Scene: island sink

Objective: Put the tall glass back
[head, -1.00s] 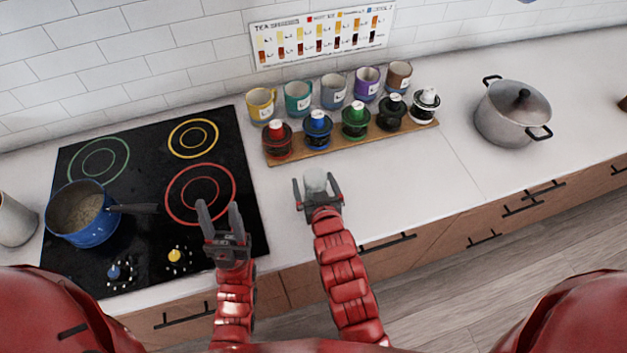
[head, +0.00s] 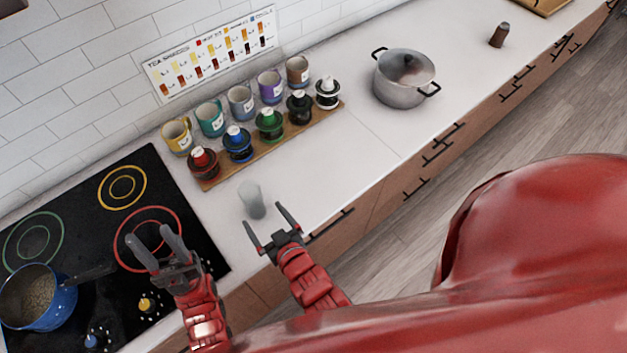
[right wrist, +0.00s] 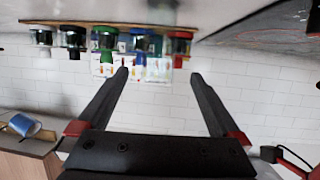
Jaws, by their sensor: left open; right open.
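The tall glass (head: 252,199) is a pale, clear cylinder standing upright on the white counter, between the cooktop and the wooden rack. My right gripper (head: 263,214) is open and empty just on the near side of the glass, with its fingers pointing toward it. In the right wrist view my right gripper (right wrist: 160,73) shows spread fingers with nothing between them, and the glass is not visible there. My left gripper (head: 148,235) is open and empty above the cooktop's front right part.
A wooden rack (head: 328,112) holds several coloured jars, with several mugs behind it. The black cooktop (head: 88,212) carries a blue saucepan (head: 50,311). A grey pot (head: 403,92) stands farther right.

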